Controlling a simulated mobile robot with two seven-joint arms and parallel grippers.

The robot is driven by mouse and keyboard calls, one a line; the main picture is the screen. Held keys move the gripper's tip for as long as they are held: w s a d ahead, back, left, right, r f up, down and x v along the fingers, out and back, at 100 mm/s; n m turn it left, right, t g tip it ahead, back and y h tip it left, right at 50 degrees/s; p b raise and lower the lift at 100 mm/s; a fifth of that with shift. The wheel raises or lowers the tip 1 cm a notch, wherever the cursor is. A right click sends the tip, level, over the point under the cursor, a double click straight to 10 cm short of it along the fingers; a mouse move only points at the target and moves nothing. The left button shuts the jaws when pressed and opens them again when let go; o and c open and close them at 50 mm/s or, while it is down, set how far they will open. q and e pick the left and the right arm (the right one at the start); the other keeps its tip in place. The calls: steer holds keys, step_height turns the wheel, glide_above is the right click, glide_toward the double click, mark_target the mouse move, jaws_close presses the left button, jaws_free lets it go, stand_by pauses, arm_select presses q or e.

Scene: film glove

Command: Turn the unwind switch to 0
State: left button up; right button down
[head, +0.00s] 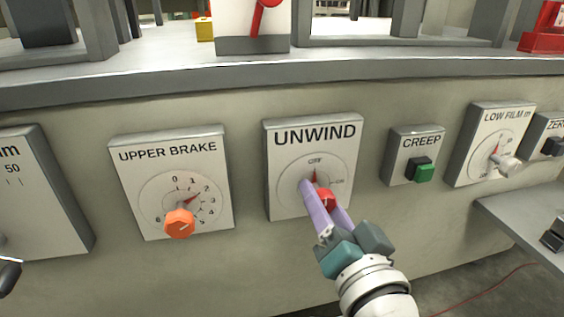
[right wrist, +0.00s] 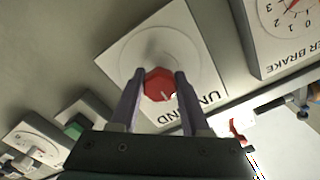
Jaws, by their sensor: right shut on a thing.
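The unwind switch is a red knob (head: 325,198) on a white dial panel labelled UNWIND (head: 283,205) in the middle of the head view. Its red pointer is turned up towards the mark at the top of the dial, which seems to read OFF. My right gripper (head: 327,200) has its purple fingers around the knob, shut on it. In the right wrist view the red knob (right wrist: 159,84) sits between the two fingers (right wrist: 158,82). The fingers hide part of the dial in the head view.
The UPPER BRAKE panel with an orange knob (head: 179,223) is to the left. The CREEP panel with a green button (head: 424,173) and the LOW FILM dial (head: 497,150) are to the right. A grey ledge (head: 250,75) runs above. A grey shelf (head: 520,215) juts out at lower right.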

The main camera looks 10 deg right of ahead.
stand_by(0.4)
steer(key=shift+c, duration=1.9)
jaws_free()
steer(key=s+p, duration=0.3)
steer(key=s, duration=0.7)
steer(key=shift+d+p, duration=0.2)
steer(key=shift+p, duration=0.2)
